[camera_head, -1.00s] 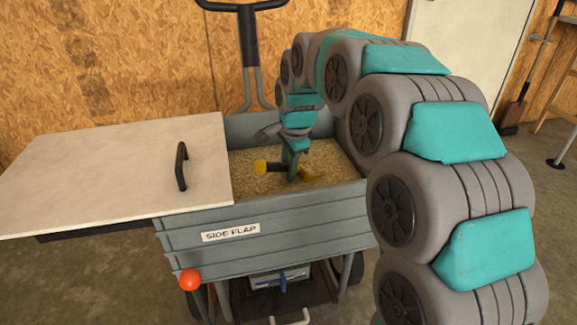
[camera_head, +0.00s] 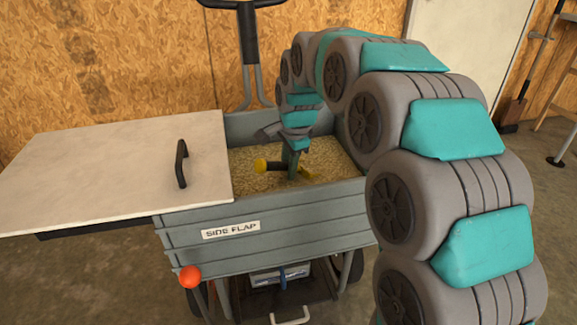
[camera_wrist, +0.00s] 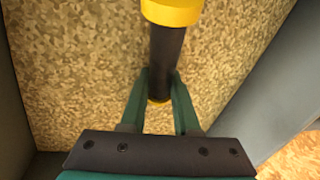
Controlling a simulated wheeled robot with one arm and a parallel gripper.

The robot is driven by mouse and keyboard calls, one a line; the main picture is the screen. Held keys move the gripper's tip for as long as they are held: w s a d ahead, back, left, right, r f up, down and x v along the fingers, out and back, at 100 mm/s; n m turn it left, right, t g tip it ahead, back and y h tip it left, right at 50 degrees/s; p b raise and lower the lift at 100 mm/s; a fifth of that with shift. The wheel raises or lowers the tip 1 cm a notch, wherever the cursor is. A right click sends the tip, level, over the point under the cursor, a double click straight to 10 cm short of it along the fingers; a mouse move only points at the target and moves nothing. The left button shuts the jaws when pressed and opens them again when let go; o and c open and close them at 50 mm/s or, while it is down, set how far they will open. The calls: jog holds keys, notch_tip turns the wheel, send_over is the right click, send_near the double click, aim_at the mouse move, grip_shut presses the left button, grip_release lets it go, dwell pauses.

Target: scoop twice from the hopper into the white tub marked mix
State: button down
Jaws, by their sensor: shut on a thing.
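The hopper (camera_head: 270,226) is a grey bin on a cart, filled with pale tan grain (camera_head: 250,178). My gripper (camera_head: 291,172) reaches down inside it. It is shut on a scoop (camera_head: 261,165) with a black handle and yellow ends. The wrist view shows the dark handle (camera_wrist: 164,62) between my fingers (camera_wrist: 160,100), with a yellow part at the top edge. Whether the scoop holds grain is hidden. I see no white tub marked mix.
A pale lid panel (camera_head: 110,172) with a black handle (camera_head: 181,164) sticks out left of the hopper. A "SIDE FLAP" label (camera_head: 231,230) is on the front wall. An orange knob (camera_head: 190,276) stands at the lower left. The hopper walls are close around my gripper.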

jog(key=shift+r, duration=0.1)
dwell(0.4)
jog(key=w+a+p+v, duration=0.1)
jog(key=p+v, duration=0.4)
jog(key=v, duration=0.7)
jog(key=w+a+r+p+v, duration=0.1)
jog(key=w+p+v, duration=0.3)
jog(key=v, duration=0.8)
jog(key=shift+a+r+p, duration=0.25)
jog(key=shift+r+p, duration=0.1)
jog(key=shift+p, duration=0.45)
dwell(1.0)
jog(key=shift+s, duration=0.1)
dwell(0.4)
